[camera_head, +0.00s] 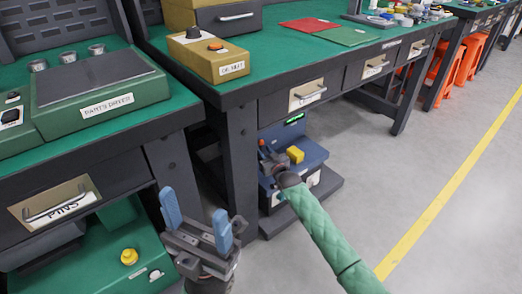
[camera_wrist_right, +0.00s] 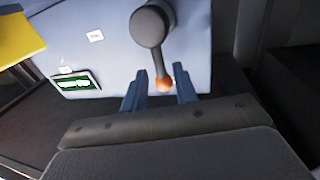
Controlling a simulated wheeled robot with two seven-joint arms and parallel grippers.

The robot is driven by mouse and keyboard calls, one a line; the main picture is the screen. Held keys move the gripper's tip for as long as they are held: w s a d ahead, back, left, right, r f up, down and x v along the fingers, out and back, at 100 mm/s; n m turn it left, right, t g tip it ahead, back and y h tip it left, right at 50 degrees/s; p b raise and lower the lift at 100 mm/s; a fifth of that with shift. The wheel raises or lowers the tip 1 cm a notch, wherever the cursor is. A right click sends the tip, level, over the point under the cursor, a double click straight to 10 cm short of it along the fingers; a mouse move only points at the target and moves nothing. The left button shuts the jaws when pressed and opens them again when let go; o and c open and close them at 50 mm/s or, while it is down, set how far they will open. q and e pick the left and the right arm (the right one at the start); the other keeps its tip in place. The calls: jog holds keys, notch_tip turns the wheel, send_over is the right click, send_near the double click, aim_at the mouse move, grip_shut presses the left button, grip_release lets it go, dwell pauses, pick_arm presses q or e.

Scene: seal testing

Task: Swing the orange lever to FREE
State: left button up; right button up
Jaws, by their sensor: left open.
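The lever is a dark arm with an orange tip (camera_wrist_right: 163,84), on the face of a blue-grey machine (camera_wrist_right: 110,45) in the right wrist view. My right gripper (camera_wrist_right: 160,85) is open, its two blue fingers on either side of the orange tip with a gap at each side. In the head view the right arm reaches to the blue machine (camera_head: 309,153) under the bench, and its gripper is mostly hidden there. My left gripper (camera_head: 196,217) is open and empty, in front of the left bench. No FREE marking can be read.
A small green-lit display (camera_wrist_right: 74,84) and a yellow part (camera_wrist_right: 18,38) are on the machine. A bench leg (camera_head: 240,165) stands just left of it. A drawer labelled PINS (camera_head: 52,205) is at left. The grey floor (camera_head: 410,150) at right is clear.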

aim_at(261, 147)
jog(key=shift+b+x, duration=0.45)
jog(key=shift+x, duration=1.4)
grip_shut()
